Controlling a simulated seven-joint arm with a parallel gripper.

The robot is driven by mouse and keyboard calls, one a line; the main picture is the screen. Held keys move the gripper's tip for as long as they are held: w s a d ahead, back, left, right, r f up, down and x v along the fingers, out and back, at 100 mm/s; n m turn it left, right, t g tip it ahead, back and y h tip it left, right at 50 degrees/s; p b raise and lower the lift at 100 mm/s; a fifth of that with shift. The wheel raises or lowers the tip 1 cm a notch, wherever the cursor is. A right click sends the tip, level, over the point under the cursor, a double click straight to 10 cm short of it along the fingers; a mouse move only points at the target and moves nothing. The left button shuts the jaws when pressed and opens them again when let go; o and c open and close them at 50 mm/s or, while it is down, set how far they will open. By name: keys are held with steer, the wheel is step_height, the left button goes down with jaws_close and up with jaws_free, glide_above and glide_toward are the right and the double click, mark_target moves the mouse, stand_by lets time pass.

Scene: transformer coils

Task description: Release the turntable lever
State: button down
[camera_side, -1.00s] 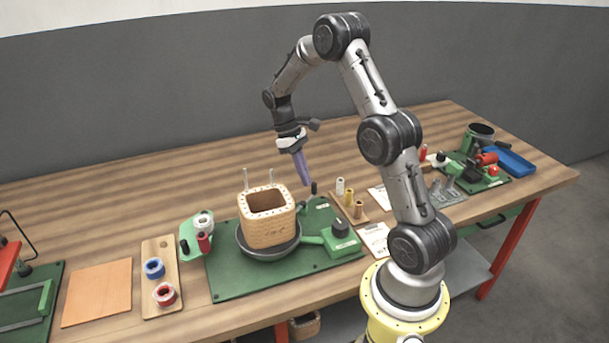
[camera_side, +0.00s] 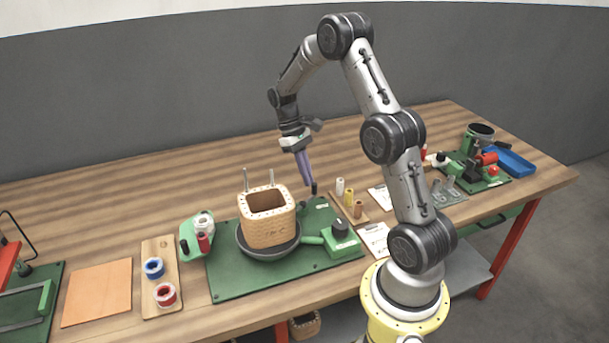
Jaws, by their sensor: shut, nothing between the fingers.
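The turntable (camera_side: 248,252) is a dark round dish on a green base plate (camera_side: 226,284), with a square tan coil former (camera_side: 268,228) standing on it. A lever with a black knob (camera_side: 314,188) rises at the plate's back right. My gripper (camera_side: 309,184) is shut and empty, with its purple fingers pointing down. Its tips are right beside the black knob and overlap it in this view; I cannot tell whether they touch. The lower part of the lever is hard to make out.
A green box with a black dial (camera_side: 341,237) sits at the plate's right. A wooden holder with several small spools (camera_side: 349,198) stands right of my gripper. Blue and red tape rolls (camera_side: 154,268) lie on a board at left. The table behind is clear.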

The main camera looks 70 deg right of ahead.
steer(key=shift+s, duration=0.2)
steer(key=s+m, duration=0.1)
steer(key=m, duration=0.1)
steer(key=s+m+y, duration=0.1)
steer(key=m, duration=0.1)
steer(key=shift+m+t+y, duration=0.3)
steer(key=shift+m+t, duration=0.1)
steer(key=shift+s+a+m+t+y, duration=0.3)
steer(key=shift+s+m, duration=0.25)
steer(key=shift+m, duration=0.5)
steer(key=shift+s+a+m+t+y, duration=0.15)
steer(key=shift+s+m+t, duration=0.3)
steer(key=shift+m, duration=0.6)
steer(key=shift+s, duration=0.1)
steer(key=shift+d, duration=0.15)
steer(key=shift+w+d, duration=0.25)
steer(key=w+d+r, duration=0.3)
steer(key=d+r, duration=0.3)
steer(key=r, duration=0.3)
steer(key=shift+w+r, duration=0.15)
steer(key=shift+w, duration=0.05)
